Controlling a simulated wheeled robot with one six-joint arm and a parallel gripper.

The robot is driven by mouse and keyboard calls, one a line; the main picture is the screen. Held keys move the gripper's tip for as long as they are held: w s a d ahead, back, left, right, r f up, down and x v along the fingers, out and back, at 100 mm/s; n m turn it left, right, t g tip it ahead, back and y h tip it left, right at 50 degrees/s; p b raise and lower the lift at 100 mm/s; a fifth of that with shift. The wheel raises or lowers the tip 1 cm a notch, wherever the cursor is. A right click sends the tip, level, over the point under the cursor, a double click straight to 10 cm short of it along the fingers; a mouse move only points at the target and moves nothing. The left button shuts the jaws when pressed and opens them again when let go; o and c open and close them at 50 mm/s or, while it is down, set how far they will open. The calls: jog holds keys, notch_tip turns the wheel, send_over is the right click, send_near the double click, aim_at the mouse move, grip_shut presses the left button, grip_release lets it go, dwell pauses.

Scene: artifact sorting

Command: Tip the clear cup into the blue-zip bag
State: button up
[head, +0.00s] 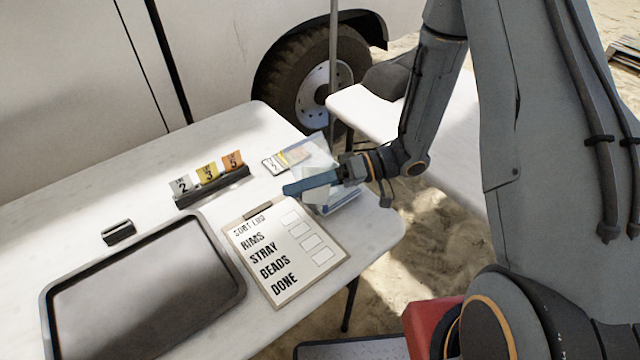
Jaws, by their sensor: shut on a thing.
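My gripper (303,186) reaches in from the right over the table's right end. It is shut on a pale, see-through cup (317,194), which is partly hidden by the fingers. The cup's tilt and contents are too small to tell. A clear bag with blue edging (347,203) lies under and just right of the gripper, near the table edge. My gripper and wrist cover part of it, so its opening is not clear.
Clear packaging with a yellow item and label (290,158) lies behind the gripper. A clipboard (345,248) lies in front, a dark tray (238,262) at left. Numbered cards (207,170) stand in a holder (213,188); a small black object (118,232) sits further left.

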jog(key=shift+f+m+g+y+b, duration=0.3)
jog(key=shift+m+g+b, duration=0.1)
jog(key=shift+m+b, duration=0.5)
dwell(0.3)
jog(key=shift+w+r+m+y+p, duration=0.2)
jog(key=shift+r+m+y+p, duration=0.1)
jog(key=shift+r+m+p, duration=0.3)
dwell(0.5)
jog(key=shift+w+d+r+m+g, duration=0.2)
jog(key=shift+w+r+m+g, duration=0.1)
jog(key=shift+w+m, duration=0.4)
dwell(0.4)
jog(key=shift+w+d+r+m+y+p, duration=0.1)
jog(key=shift+w+r+m+y+p, duration=0.15)
jog(key=shift+m, duration=0.3)
jog(key=shift+w+a+r+m+y+p, duration=0.1)
jog(key=shift+r+m+y, duration=0.1)
jog(key=shift+m+y, duration=0.25)
jog(key=shift+w+d+r+m+y+p, duration=0.15)
jog(key=shift+r+m+y+p, duration=0.1)
jog(key=shift+m, duration=0.35)
dwell(0.6)
jog(key=shift+w+r+m+y, duration=0.2)
jog(key=shift+w+m+y, duration=0.1)
jog(key=shift+m, duration=0.4)
jog(key=shift+w+r+m+y, duration=0.2)
jog(key=shift+w+m+y, duration=0.05)
jog(key=shift+m, duration=0.45)
dwell(0.3)
